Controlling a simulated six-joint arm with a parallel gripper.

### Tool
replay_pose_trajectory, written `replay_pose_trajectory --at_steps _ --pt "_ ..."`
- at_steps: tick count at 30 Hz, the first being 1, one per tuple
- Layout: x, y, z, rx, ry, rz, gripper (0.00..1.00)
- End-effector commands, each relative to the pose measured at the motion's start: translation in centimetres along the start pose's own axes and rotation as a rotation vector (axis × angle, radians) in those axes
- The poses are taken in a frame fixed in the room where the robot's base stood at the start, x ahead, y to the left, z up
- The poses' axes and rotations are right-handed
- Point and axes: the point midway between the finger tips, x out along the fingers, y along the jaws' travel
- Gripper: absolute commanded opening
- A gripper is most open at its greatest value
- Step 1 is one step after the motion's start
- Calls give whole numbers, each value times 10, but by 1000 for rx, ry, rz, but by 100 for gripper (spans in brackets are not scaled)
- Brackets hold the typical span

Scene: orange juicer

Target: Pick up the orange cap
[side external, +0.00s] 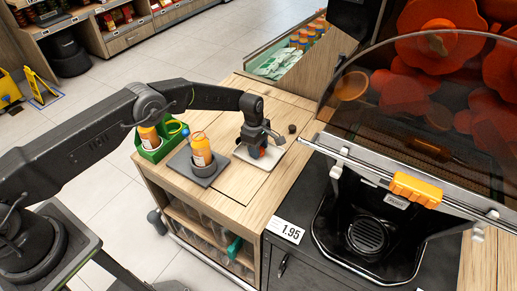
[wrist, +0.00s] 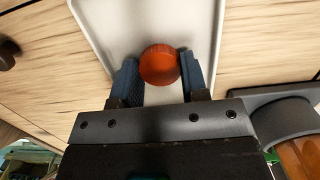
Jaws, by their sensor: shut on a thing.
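The orange cap (wrist: 160,64) is round with a ridged edge and sits between my gripper's blue finger pads in the wrist view. My gripper (wrist: 158,74) is shut on it, with a pad against each side. The white tray (wrist: 95,22) lies under the cap. In the side view my gripper (side external: 258,148) is low over the white tray (side external: 276,158) on the wooden counter, and a bit of orange shows between the fingers. I cannot tell whether the cap still touches the tray.
An orange bottle (side external: 201,152) stands upright on a grey square holder (side external: 208,178) left of the tray. A green caddy (side external: 160,150) with another bottle stands further left. A small dark knob (side external: 292,129) is beyond the tray. The juicer (side external: 372,232) stands to the right.

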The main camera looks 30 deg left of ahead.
Motion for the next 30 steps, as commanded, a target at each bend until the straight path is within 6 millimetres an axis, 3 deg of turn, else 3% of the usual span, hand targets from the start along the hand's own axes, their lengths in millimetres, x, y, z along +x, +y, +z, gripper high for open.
replay_pose_trajectory --at_steps 5,10,21,30 --pt "-14 1 2 0 0 2 19" --pt "-45 1 4 -1 0 2 19" --pt "-98 -24 -67 -4 0 3 19" --pt "-125 -36 -94 -1 0 2 19"
